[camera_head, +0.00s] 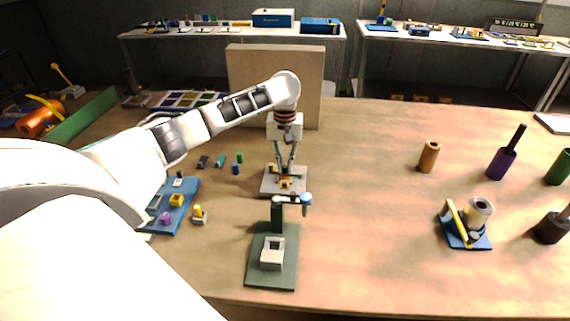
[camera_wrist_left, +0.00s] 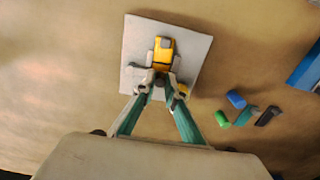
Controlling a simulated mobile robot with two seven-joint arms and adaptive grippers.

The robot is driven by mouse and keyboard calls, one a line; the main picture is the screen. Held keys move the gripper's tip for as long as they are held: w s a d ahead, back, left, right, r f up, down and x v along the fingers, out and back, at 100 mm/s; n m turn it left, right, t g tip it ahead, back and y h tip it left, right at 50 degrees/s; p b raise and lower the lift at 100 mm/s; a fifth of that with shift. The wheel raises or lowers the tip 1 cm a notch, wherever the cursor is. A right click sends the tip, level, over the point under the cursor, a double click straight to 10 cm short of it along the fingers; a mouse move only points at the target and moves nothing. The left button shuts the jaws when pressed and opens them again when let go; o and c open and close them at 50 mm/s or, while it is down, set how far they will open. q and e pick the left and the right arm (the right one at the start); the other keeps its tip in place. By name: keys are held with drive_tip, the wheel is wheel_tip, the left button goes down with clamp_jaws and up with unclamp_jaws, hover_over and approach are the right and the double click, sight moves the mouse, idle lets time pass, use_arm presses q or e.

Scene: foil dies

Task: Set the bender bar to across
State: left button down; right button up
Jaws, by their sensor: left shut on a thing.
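The bender is a pale grey square plate (camera_head: 299,188) with a yellow bar (camera_head: 285,184) on it, standing on the table left of centre. In the left wrist view the plate (camera_wrist_left: 190,37) lies ahead, and the yellow bar (camera_wrist_left: 161,52) with a grey end runs roughly away from me along it. My left gripper (camera_head: 284,172) reaches down over the plate. In the left wrist view its fingertips (camera_wrist_left: 157,81) are closed in on the near end of the bar and partly hide it. A second small yellow part (camera_wrist_left: 182,90) shows beside the right fingertip. My right gripper is not in view.
A dark green stand with a white block (camera_head: 272,253) is in front of the plate. A blue tray (camera_head: 184,213) and small blue and green pieces (camera_head: 236,169) lie left. A beige panel (camera_head: 309,85) stands behind. The table right of the plate is clear up to a brown cylinder (camera_head: 429,157).

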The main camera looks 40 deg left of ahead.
sight(285, 166)
use_arm(q)
drive_tip(key=c, duration=2)
unclamp_jaws()
drive_tip(key=shift+c, duration=0.2)
drive_tip(key=shift+r, duration=0.1)
wheel_tip(285, 166, up, 12)
